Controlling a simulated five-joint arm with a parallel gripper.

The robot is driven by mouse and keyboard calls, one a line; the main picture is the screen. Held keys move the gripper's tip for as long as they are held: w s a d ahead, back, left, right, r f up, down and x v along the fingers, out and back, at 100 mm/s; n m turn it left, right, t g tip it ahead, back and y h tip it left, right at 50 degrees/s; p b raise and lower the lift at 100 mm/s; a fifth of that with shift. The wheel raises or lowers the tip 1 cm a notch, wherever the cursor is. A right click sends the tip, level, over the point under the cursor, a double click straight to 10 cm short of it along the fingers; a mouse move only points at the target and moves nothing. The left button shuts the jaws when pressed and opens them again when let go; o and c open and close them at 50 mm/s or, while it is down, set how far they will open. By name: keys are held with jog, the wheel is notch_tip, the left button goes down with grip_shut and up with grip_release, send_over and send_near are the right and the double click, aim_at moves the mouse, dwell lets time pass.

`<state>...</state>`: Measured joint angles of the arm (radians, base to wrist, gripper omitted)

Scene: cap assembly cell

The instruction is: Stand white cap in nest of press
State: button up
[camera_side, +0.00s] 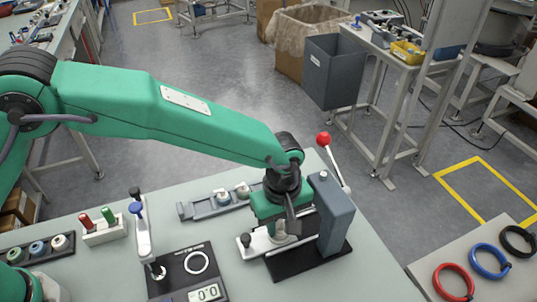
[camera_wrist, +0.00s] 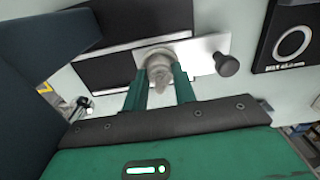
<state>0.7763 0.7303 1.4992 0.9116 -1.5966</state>
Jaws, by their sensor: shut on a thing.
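My gripper (camera_side: 281,224) is low over the press at the right of the table in the side view. In the wrist view its two green fingers (camera_wrist: 159,76) are shut on the white cap (camera_wrist: 159,66), which looks greyish with a narrow tip toward the camera. The press has a dark base (camera_side: 308,260), a blue-grey column (camera_side: 333,215) and a red-ball lever (camera_side: 323,139). Its pale sliding plate (camera_wrist: 209,52) with a black knob (camera_wrist: 227,64) lies under the cap. The cap is over the nest area; its underside and the nest are hidden, so I cannot tell whether it is seated.
A grey rail (camera_side: 187,212) with capped pieces lies behind the press. A scale (camera_side: 180,284) with a white ring and display stands to the left. A rack (camera_side: 68,252) with several coloured caps and a block (camera_side: 103,231) with red and green pieces are at far left.

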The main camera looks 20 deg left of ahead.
jog(key=o, duration=0.7)
jog(key=shift+o, duration=0.2)
jog(key=shift+r, duration=3.45)
